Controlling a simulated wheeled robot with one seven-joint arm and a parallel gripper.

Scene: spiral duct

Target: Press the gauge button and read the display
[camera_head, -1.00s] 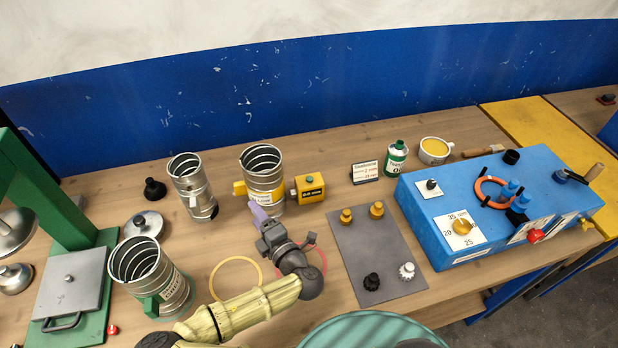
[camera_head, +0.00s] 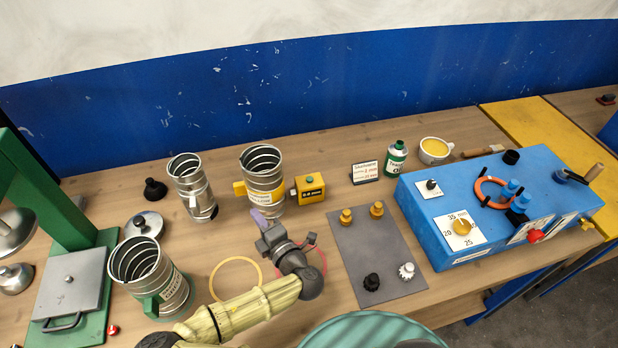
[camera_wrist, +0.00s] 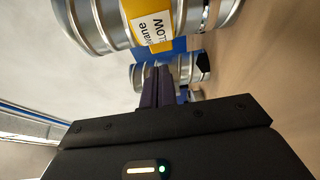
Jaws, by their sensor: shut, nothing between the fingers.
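The gauge is a yellow box (camera_head: 309,188) on the right side of a metal duct with a yellow label (camera_head: 264,182). A small dark button shows on its top, and its dark front display has pale characters ending in "mm". The digits are too small to read surely. My gripper (camera_head: 262,222) is shut and empty, just in front of the labelled duct and left of the gauge, apart from the button. In the wrist view its dark purple fingers (camera_wrist: 158,82) are together, with the labelled duct (camera_wrist: 145,22) across the top. The gauge face is not readable there.
A second duct (camera_head: 193,187) stands left of the labelled one, and a third with a green handle (camera_head: 142,265) stands front left. A small sign (camera_head: 365,172), a green can (camera_head: 396,160), a grey mat (camera_head: 350,240) with knobs and a blue box (camera_head: 440,232) lie to the right.

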